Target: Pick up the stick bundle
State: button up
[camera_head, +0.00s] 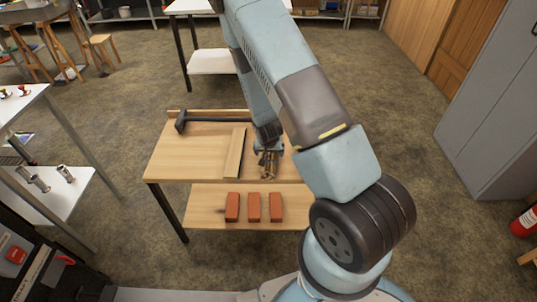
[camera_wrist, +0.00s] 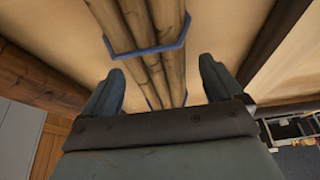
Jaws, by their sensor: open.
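The stick bundle (camera_wrist: 145,30) is several brown wooden sticks held by blue bands. In the wrist view it runs from the top edge down between my fingers, and its lower end is hidden behind my gripper body. My gripper (camera_wrist: 160,85) is open, with one finger on each side of the bundle and gaps showing between fingers and sticks. In the head view my gripper (camera_head: 268,150) is low over the wooden table (camera_head: 175,158), at the bundle (camera_head: 267,170). The bundle is small there and partly covered by my gripper.
A wooden board (camera_head: 235,153) lies just left of the bundle. A dark long-handled hammer (camera_head: 215,119) lies along the table's back edge. Red bricks (camera_head: 253,207) sit on the lower shelf. A white table (camera_head: 210,62) stands behind, and a grey cabinet (camera_head: 500,110) stands at right.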

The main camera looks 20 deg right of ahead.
jog(key=shift+w+f, duration=0.15)
jog(key=shift+f, duration=0.25)
jog(key=shift+c, duration=0.2)
jog(key=c, duration=1.1)
jog(key=shift+r, duration=0.1)
jog(key=shift+c, duration=0.2)
